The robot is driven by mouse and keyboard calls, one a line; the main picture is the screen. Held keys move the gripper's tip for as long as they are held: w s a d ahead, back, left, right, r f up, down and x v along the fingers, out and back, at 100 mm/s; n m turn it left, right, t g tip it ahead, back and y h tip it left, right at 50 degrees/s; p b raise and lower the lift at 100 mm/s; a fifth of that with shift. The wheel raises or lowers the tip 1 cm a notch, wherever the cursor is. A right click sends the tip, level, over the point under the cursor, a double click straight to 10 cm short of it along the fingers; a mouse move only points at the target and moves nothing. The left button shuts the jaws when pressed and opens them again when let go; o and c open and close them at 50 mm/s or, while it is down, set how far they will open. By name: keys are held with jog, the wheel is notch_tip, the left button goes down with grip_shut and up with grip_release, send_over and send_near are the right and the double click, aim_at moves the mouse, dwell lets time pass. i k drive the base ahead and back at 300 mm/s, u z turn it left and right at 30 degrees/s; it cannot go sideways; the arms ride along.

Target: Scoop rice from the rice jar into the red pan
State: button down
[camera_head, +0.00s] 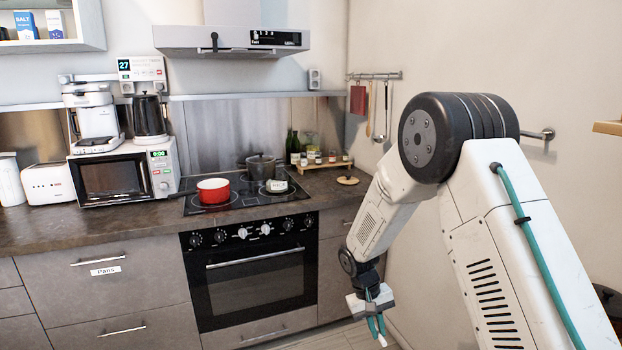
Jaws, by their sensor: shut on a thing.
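The red pan (213,191) is white inside and stands on the left part of the black cooktop. A small jar (277,186) with a white label stands on the right of the cooktop, in front of a dark pot; the label looks like "RICE", and its contents cannot be made out. My gripper (376,326) hangs low, right of the oven and below counter height, pointing down. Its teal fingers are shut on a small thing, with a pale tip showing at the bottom. What the thing is cannot be told. The gripper is well apart from pan and jar.
A dark lidded pot (261,166) stands behind the jar. A round wooden disc (347,180) lies on the counter, near a wooden rack (325,165) with small jars. Utensils (386,115) hang from a wall rail. The range hood (232,40) overhangs the cooktop. Floor before the oven looks free.

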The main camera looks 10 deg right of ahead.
aim_at(276, 181)
jog(key=z, duration=0.1)
jog(key=k, duration=0.25)
jog(key=u, duration=0.4)
jog(key=i, duration=0.5)
jog(key=u, duration=0.5)
jog(key=i, duration=1.2)
jog(key=z, duration=0.65)
